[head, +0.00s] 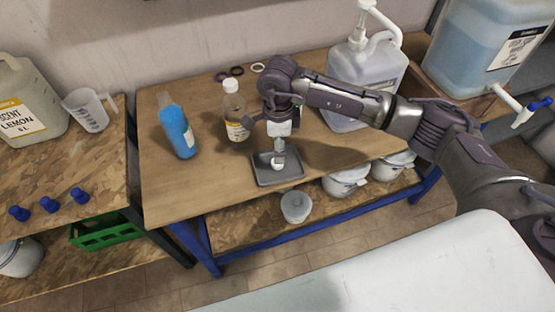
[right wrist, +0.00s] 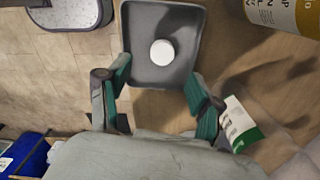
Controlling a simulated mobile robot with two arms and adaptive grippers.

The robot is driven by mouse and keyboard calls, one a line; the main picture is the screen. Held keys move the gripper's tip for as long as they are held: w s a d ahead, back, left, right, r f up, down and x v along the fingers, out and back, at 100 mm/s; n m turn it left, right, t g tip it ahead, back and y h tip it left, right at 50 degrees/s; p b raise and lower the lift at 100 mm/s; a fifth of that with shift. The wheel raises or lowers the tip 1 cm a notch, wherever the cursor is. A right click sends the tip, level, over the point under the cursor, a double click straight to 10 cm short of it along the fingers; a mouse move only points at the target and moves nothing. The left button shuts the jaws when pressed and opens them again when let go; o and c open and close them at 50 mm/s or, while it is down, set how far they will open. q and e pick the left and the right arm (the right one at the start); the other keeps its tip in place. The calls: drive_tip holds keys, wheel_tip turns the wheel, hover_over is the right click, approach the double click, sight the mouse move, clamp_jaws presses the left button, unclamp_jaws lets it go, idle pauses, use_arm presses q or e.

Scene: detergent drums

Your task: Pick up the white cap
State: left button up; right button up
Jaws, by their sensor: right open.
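The white cap (right wrist: 162,52) is a small round disc lying in the shallow dark grey tray (right wrist: 140,20). In the head view the cap (head: 277,166) shows as a white spot in the tray (head: 262,177) near the front edge of the table, partly covered by my gripper. My right gripper (head: 279,156) hangs pointing down above the tray. In the right wrist view its two green-padded fingers (right wrist: 158,82) are wide apart and nothing is between them. The cap appears beyond the fingertips, roughly midway across the gap. My left gripper is not in view.
A clear bottle with a yellow label (head: 235,112) stands just behind and left of my gripper. A blue bottle (head: 176,126) is further left. A large clear jug with a pump (head: 362,75) stands behind my forearm. Coloured rings (head: 237,71) lie at the back.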

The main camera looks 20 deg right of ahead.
wheel_tip(320, 180, down, 6)
drive_tip(key=shift+w+a+r+p, duration=0.1)
drive_tip(key=shift+w+r+p, duration=0.05)
drive_tip(key=shift+p, duration=0.8)
drive_tip(key=shift+f, duration=0.4)
drive_tip(key=shift+c, duration=0.2)
drive_tip(key=c, duration=0.8)
drive_tip(key=shift+r, duration=0.2)
